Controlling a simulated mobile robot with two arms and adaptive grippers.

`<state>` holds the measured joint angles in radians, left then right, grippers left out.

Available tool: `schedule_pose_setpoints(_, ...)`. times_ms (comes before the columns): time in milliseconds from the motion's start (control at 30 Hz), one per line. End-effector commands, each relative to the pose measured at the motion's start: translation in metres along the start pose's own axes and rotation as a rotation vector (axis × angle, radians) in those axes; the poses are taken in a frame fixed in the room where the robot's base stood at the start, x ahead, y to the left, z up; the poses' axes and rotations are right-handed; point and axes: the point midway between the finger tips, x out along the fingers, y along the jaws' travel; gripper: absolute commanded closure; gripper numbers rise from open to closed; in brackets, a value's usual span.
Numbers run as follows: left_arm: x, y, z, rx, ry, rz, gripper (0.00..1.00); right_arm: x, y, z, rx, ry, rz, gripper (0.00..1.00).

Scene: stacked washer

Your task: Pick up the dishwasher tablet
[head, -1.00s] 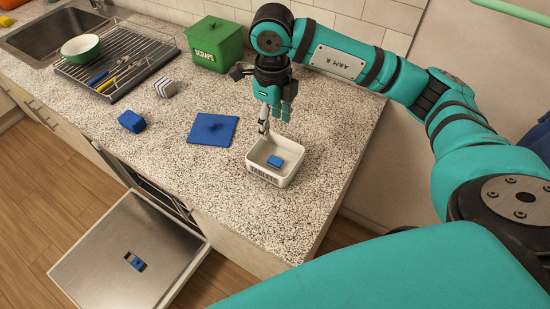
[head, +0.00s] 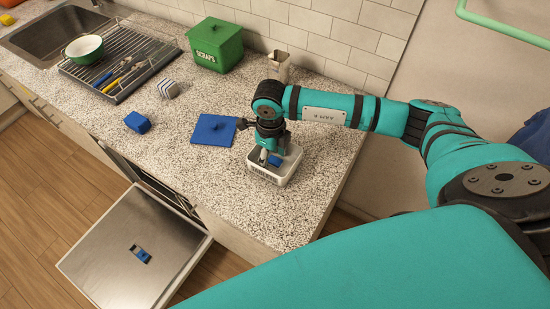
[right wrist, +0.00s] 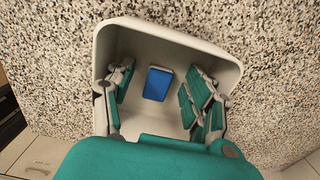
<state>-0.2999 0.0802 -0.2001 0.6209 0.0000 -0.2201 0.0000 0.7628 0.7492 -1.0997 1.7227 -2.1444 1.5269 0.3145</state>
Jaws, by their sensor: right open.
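The blue dishwasher tablet (head: 275,161) lies on the floor of a white open-topped box (head: 288,177) near the counter's right end. In the head view, my right gripper (head: 268,158) partly hides the box and tablet. My left gripper is not in view.
A blue lid-like square (head: 212,130), a blue block (head: 137,122), a striped block (head: 168,88) and a green SCRAPS bin (head: 216,45) stand on the counter. The dishwasher door (head: 110,265) hangs open below. A beige container (head: 279,66) stands by the wall.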

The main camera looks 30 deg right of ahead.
Motion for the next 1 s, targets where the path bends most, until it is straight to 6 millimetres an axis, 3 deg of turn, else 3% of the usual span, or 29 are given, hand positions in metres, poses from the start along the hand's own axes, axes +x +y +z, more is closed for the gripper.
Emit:
schedule_pose_setpoints(167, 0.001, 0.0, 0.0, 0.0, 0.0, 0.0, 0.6, 0.001, 0.0, 0.0, 0.0, 0.0, 0.0, 0.47)
schedule_pose_setpoints(500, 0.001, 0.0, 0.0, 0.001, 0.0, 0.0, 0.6, 0.0, 0.0, 0.0, 0.0, 0.0, 0.0, 0.9)
schedule_pose_setpoints(800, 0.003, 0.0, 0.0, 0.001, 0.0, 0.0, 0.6, -0.004, -0.001, 0.001, 0.0, -0.002, -0.001, 0.9)
schedule_pose_setpoints(1000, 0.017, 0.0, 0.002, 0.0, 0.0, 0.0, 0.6, -0.036, -0.001, 0.002, -0.001, -0.006, -0.003, 0.9)
